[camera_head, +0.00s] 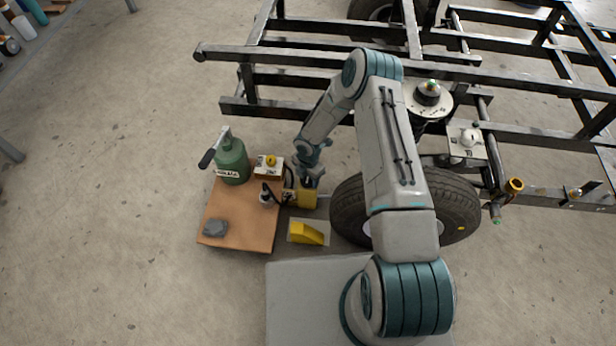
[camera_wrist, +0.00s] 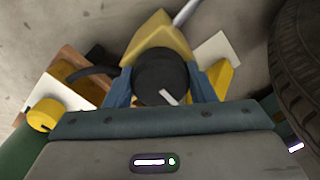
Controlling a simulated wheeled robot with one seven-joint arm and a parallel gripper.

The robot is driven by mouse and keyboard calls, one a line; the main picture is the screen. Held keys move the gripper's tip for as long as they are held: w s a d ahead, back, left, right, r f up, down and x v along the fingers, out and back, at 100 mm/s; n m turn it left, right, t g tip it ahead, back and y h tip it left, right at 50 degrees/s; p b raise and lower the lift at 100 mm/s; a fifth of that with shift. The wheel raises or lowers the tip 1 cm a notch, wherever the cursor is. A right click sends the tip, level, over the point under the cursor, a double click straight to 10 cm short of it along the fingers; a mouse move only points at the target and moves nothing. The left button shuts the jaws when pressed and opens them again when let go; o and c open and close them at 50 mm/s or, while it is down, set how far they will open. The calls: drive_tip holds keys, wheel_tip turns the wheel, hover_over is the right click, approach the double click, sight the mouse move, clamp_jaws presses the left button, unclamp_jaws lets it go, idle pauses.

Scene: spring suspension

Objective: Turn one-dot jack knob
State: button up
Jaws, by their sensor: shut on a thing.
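The yellow jack (camera_head: 302,198) sits on the floor between the wooden board and the tyre. Its black knob (camera_wrist: 160,72) faces the wrist camera and carries a white pointer line, slanting down to the right in that view. My gripper (camera_wrist: 163,88) is shut on this knob, with one blue finger on each side. In the head view my gripper (camera_head: 309,176) reaches down to the jack from above and hides most of the knob. The jack's yellow body (camera_wrist: 162,38) shows beyond the knob in the wrist view. I cannot make out any dot marks.
A wooden board (camera_head: 235,233) on the left holds a green canister (camera_head: 231,162), a box with a yellow knob (camera_head: 270,163) and a grey lump (camera_head: 215,228). A yellow wedge (camera_head: 308,233) lies in front of the jack. The tyre (camera_head: 458,205) and the metal frame (camera_head: 300,55) stand close by.

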drive_tip(key=shift+n, duration=0.3)
drive_tip(key=o, duration=1)
wheel_tip(320, 180, up, 14)
drive_tip(key=p, duration=0.5)
drive_tip(key=shift+f, duration=0.1)
